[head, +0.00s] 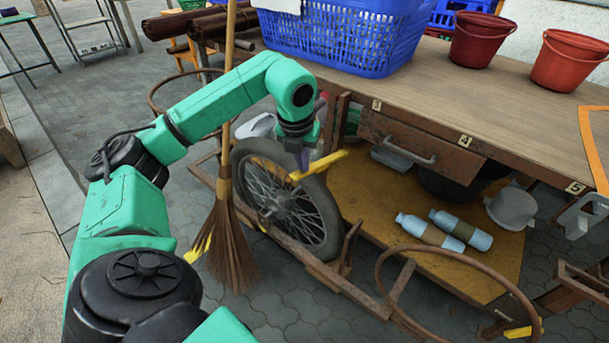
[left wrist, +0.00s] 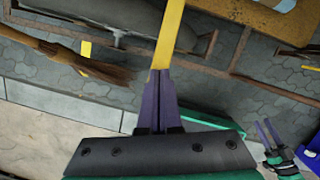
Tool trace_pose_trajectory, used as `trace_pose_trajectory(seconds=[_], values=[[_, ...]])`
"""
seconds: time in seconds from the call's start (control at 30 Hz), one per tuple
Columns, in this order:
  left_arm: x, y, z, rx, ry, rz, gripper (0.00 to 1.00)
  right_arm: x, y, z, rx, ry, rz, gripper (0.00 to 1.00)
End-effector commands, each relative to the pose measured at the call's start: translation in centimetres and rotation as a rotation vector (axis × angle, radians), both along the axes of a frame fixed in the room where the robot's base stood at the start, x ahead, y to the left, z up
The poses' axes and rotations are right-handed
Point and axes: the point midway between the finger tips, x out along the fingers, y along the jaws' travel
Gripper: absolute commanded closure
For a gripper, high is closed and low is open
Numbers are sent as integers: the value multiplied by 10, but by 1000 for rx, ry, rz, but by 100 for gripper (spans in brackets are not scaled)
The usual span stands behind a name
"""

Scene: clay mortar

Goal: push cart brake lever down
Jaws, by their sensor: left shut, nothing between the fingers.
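The brake lever (head: 319,165) is a yellow bar standing out over the top of the cart's spoked wheel (head: 290,200). My left gripper (head: 303,163) points down at the lever, its dark purple fingers at or just behind the bar. In the left wrist view, my left gripper (left wrist: 159,76) is shut with nothing between the fingers. The yellow lever (left wrist: 168,38) runs up from its fingertips there; whether they touch is unclear. My right gripper (left wrist: 267,132) shows small at the right of the left wrist view, its two purple fingers apart.
A straw broom (head: 228,235) stands upright left of the wheel. The cart's wooden top (head: 430,85) carries a blue basket (head: 345,35) and red buckets. Two bottles (head: 430,231) lie on the lower shelf. A rusty ring (head: 455,258) stands in front. Paving is clear at left.

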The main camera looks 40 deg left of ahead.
Motion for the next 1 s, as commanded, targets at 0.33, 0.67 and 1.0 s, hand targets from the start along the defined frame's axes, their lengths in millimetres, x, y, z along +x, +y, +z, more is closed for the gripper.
trace_pose_trajectory(seconds=[0.33, 0.67, 1.0], values=[[1, 1, -6, 1, 1, 0, 100, 2, 9, -4, 38, -48, -4, 50], [1, 1, -26, 0, 4, 0, 100, 2, 9, -18, 37, -47, -4, 50], [1, 1, -51, 0, 2, 0, 100, 2, 9, -33, 37, -47, -4, 50]])
